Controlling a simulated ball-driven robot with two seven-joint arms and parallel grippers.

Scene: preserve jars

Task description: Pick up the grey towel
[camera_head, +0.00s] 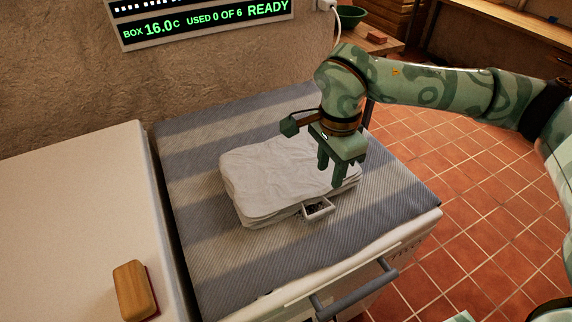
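A pale grey-white folded cloth (262,178) lies in a thick, wrinkled bundle on the striped blue-grey cloth (206,262). It looks like the grey towel, though the striped cloth is greyer. My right gripper (331,178) points down over the bundle's right part. Its two fingers look apart, with nothing seen between them. I cannot tell whether the fingertips touch the cloth. The gripper hides part of the bundle's right side.
The striped cloth covers a white box with a grey bar handle (352,303). A small light frame (318,209) sits at the bundle's front edge. A white surface at left bears a wooden-backed block (131,290). A display panel (200,20) hangs on the wall behind.

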